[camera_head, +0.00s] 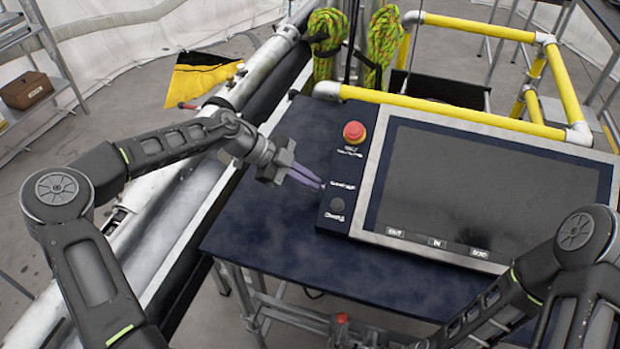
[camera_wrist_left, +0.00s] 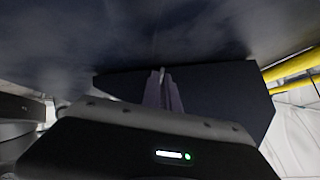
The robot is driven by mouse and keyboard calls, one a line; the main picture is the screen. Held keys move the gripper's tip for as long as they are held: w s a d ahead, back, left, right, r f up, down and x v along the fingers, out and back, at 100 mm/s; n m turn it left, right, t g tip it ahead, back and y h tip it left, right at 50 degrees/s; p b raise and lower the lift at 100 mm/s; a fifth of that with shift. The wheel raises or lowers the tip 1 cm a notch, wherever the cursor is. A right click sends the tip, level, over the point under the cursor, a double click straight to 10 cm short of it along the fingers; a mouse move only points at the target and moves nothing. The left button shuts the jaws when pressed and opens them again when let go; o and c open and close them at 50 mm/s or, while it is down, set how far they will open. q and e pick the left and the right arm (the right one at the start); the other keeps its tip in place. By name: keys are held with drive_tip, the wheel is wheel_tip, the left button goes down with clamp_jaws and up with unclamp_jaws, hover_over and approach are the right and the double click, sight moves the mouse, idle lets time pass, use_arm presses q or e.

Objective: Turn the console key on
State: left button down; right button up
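The console (camera_head: 370,225) has a dark side panel (camera_head: 335,200) left of its large dark screen (camera_head: 490,185). The panel carries a red push button (camera_head: 354,132), small white labels and a round dark knob (camera_head: 337,204). My left gripper (camera_head: 321,185) reaches in from the left, its purple fingertips at the panel's left edge. In the left wrist view its fingers (camera_wrist_left: 161,78) are close together in front of a dark panel face. A small pale thing shows between the tips; I cannot tell whether it is the key or whether they grip it. My right gripper is out of view.
The console stands on a dark blue tabletop (camera_head: 265,215). Yellow rails (camera_head: 450,112) run behind it. Green ropes (camera_head: 382,40) hang at the back, and a long metal tube (camera_head: 185,215) lies left of the table. My right arm crosses the lower right.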

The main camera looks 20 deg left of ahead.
use_arm(q)
drive_tip(key=shift+s+f+m+t+h, duration=0.1)
drive_tip(key=shift+s+m+t+h, duration=0.15)
drive_tip(key=shift+m+t, duration=0.6)
drive_tip(key=shift+t, duration=0.35)
drive_tip(key=c, duration=1.6)
unclamp_jaws()
drive_tip(key=shift+b+v, duration=0.5)
drive_tip(key=shift+v, duration=3.45)
drive_tip(key=shift+f, duration=0.1)
